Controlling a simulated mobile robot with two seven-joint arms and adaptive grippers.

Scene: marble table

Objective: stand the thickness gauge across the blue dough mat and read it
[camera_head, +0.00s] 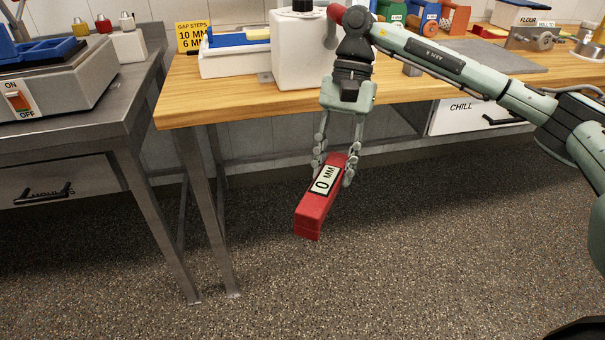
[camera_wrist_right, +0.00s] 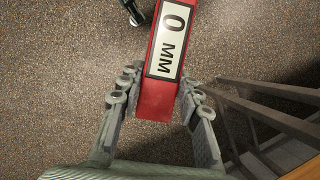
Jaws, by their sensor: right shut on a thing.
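A red bar with a white label reading "0 MM" (camera_head: 316,200), which looks like the thickness gauge, is held by my right gripper (camera_head: 334,170). The fingers are shut on its upper end, and the bar hangs tilted over the floor in front of the wooden bench. In the right wrist view the bar (camera_wrist_right: 170,50) extends away from between the fingers (camera_wrist_right: 160,96). I cannot pick out the blue dough mat for sure; a flat blue thing (camera_head: 228,39) lies in a white tray on the bench. My left gripper is not in view.
The wooden bench (camera_head: 215,92) carries a white block-shaped unit (camera_head: 298,55), a yellow "GAP STEPS 10 MM 6 MM" sign (camera_head: 190,38) and a grey slab (camera_head: 490,57). A metal bench (camera_head: 120,95) stands at left. The floor below the bar is clear.

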